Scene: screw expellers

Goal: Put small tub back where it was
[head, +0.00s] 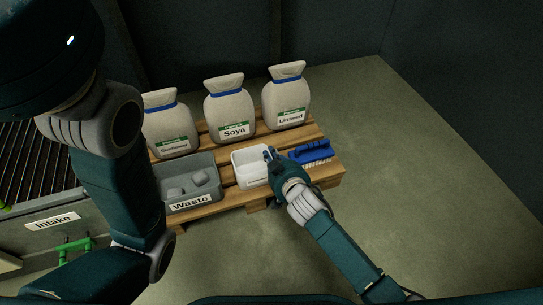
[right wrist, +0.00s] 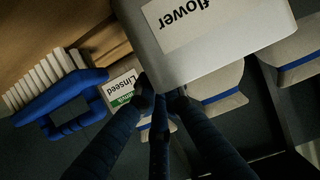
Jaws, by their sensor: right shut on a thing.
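The small white tub (head: 250,167) is over the front of the wooden pallet, between the grey waste bin and the blue brush. It looks upright and empty, with a label on its front. My right gripper (head: 270,154) is shut on the tub's right side wall. In the right wrist view the tub (right wrist: 220,40) fills the top, with a label ending in "flower", and the fingers (right wrist: 160,100) meet its edge. I cannot tell whether the tub touches the pallet. My left arm crosses the left of the head view; its gripper is out of view.
The waste bin (head: 189,204) holds grey lumps. A blue brush (head: 311,151) lies right of the tub. Sacks, including Soya (head: 230,107) and Linseed (head: 288,97), stand behind on the pallet (head: 225,178). An Intake grate (head: 35,155) is at left. Floor at right is clear.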

